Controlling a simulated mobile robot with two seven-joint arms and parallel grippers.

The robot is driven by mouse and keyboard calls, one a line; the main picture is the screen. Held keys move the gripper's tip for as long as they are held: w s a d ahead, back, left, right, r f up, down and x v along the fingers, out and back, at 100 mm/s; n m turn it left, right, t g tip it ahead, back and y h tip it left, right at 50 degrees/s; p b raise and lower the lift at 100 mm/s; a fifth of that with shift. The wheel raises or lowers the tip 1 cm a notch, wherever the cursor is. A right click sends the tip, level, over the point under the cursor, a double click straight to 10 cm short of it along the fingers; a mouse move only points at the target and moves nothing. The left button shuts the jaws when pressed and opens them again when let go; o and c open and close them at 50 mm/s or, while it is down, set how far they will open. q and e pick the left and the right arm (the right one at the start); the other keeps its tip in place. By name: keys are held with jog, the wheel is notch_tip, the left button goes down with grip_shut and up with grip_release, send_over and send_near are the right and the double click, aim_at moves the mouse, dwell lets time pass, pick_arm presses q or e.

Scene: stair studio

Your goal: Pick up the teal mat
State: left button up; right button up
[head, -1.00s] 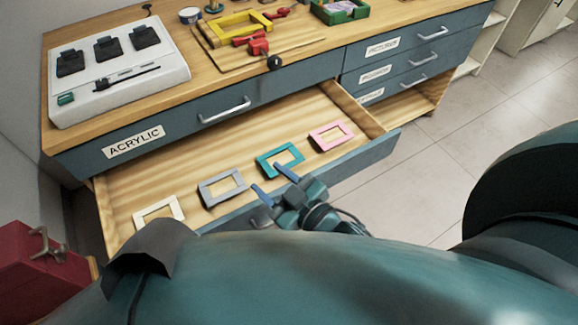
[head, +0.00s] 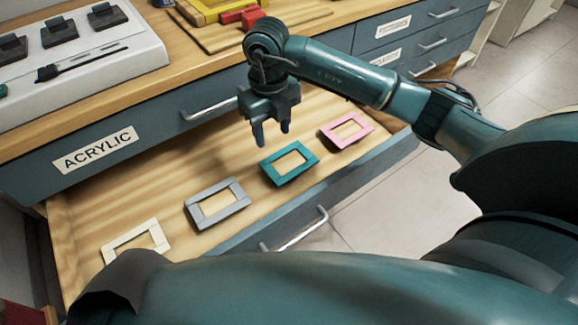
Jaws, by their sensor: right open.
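The teal mat (head: 302,154) is a flat rectangular frame with an open middle. It lies in the open drawer (head: 90,205), between a grey mat (head: 235,190) and a pink mat (head: 361,136). My right gripper (head: 271,138) points down above the drawer, up and to the left of the teal mat in the picture. Its two fingers are apart, with nothing between them. It does not appear to touch the mat. My left gripper is not in view.
A cream mat (head: 158,234) lies at the drawer's left end. The drawer front (head: 350,176) has a metal handle (head: 303,228). The countertop above holds a white panel (head: 110,70) with black pads and a wooden board (head: 290,24). Bare drawer floor surrounds the mats.

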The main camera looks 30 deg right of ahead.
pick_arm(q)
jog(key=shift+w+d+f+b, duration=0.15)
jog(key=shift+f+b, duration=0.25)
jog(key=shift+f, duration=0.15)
pick_arm(e)
send_over(271, 172)
jog(key=f, duration=0.7)
jog(key=shift+s+d, duration=0.25)
jog(key=shift+d, duration=0.1)
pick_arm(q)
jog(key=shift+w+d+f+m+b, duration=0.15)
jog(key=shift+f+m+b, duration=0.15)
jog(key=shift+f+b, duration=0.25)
pick_arm(e)
jog(key=f, duration=0.5)
jog(key=shift+w+a+f, duration=0.1)
jog(key=shift+w+a, duration=0.15)
jog(key=shift+a, duration=0.05)
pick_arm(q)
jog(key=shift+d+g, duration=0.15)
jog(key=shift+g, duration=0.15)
pick_arm(e)
jog(key=shift+f, duration=0.1)
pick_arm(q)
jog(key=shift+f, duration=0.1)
pick_arm(e)
jog(key=shift+c, duration=0.5)
grip_shut()
